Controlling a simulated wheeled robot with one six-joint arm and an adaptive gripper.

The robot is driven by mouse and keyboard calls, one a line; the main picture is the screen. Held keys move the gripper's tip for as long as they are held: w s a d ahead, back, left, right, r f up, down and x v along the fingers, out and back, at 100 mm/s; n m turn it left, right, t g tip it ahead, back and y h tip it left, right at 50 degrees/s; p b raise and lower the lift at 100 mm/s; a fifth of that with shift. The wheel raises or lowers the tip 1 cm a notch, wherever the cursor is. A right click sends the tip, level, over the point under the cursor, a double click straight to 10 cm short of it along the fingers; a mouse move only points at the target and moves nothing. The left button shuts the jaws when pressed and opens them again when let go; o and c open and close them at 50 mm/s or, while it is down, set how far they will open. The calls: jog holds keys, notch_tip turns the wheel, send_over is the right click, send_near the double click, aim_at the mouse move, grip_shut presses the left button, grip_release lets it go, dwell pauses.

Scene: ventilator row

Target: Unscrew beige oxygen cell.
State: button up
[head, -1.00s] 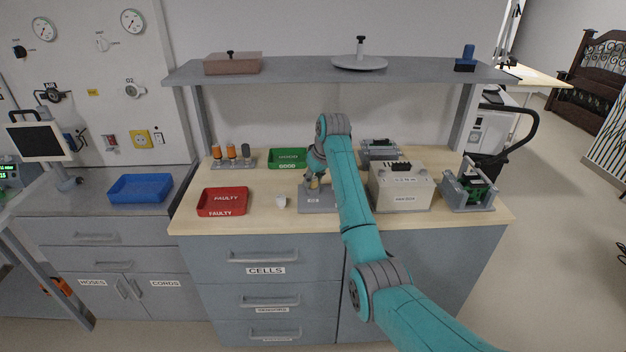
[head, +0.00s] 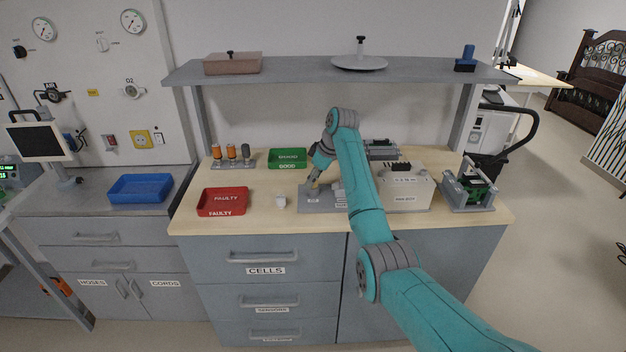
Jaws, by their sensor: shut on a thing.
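My gripper (head: 311,187) is low over a grey plate (head: 318,208) on the bench, beside the middle of the bench top. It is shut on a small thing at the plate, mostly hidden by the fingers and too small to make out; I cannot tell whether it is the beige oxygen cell. A small whitish cup-like piece (head: 280,201) stands apart on the bench, left of the plate. Several cells, orange and grey, stand in a rack (head: 233,165) at the back left.
A red FAULTY tray (head: 222,202) lies at the left and a green GOOD tray (head: 288,158) at the back. A beige box (head: 405,190) and a grey stand (head: 468,188) are at the right. A shelf (head: 300,72) spans above. Bare bench lies between the trays.

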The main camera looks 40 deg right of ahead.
jog(key=shift+n+y, duration=0.4)
jog(key=shift+n, duration=0.6)
jog(key=shift+g, duration=0.3)
jog(key=o, duration=0.9)
jog(key=shift+o, duration=0.2)
jog(key=shift+r, duration=0.4)
jog(key=m, duration=0.2)
jog(key=m+h, duration=0.1)
jog(key=m, duration=0.1)
jog(key=shift+t+h, duration=0.3)
jog(key=shift+t, duration=0.1)
jog(key=m+h, duration=0.1)
jog(key=m, duration=0.4)
jog(key=shift+h, duration=0.4)
